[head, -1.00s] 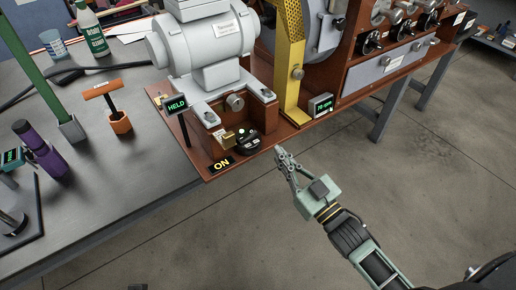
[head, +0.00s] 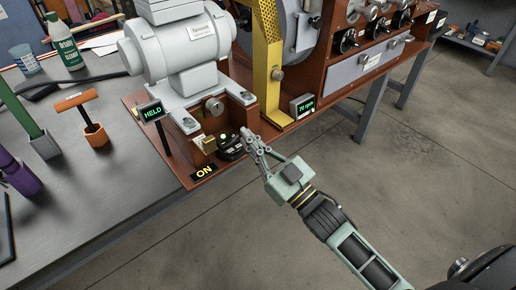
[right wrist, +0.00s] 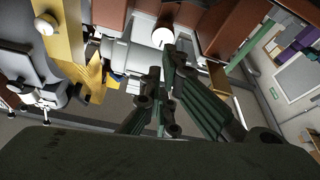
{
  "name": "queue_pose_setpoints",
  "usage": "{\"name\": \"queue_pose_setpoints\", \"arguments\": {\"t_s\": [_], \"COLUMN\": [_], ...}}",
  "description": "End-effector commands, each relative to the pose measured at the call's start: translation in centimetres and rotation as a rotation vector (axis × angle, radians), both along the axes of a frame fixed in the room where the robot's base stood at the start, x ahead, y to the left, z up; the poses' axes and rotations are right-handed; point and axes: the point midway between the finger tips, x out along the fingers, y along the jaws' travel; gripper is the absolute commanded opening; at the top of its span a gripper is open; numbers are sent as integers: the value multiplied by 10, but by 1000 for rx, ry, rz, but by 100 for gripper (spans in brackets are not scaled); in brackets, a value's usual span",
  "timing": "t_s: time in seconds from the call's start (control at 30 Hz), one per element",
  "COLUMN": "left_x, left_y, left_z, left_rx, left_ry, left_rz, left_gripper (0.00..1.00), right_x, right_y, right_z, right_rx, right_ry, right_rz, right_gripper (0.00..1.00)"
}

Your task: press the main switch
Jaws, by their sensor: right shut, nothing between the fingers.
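A black round switch (head: 231,149) with a small green dot on top sits on the front edge of the brown machine base, beside a yellow "ON" label (head: 204,172). I take it to be the main switch. My right gripper (head: 248,138) is shut and empty, with its fingertips just right of the switch; I cannot tell whether they touch it. The right wrist view shows its fingers (right wrist: 170,62) from behind, in front of the machine. My left gripper is out of view.
A grey motor (head: 185,48) stands behind the switch, and a yellow perforated guard (head: 268,60) to its right. A "HELD" display (head: 151,113) and a "70 rpm" display (head: 303,106) flank the area. An orange T-handled tool (head: 88,118) stands on the grey table. Open floor lies to the right.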

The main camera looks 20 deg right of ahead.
Motion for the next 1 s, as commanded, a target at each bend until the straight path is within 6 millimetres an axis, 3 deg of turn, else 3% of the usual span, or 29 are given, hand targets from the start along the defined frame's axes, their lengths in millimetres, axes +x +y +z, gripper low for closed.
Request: {"name": "queue_pose_setpoints", "arguments": {"t_s": [0.27, 0.3, 0.5, 1.0], "left_x": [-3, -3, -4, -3], "left_y": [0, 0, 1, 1], "left_z": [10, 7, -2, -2], "left_rx": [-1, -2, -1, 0], "left_ry": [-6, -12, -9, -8], "left_rz": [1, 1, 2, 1], "left_gripper": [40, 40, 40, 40], "right_x": [50, 48, 49, 49], "right_y": [23, 19, 14, 12], "right_z": [20, 2, -18, -23], "right_rx": [1, -1, 0, 13], "right_ry": [-4, 7, 2, 7], "right_rz": [2, -1, 0, 0], "right_gripper": [0, 0, 0, 0]}}
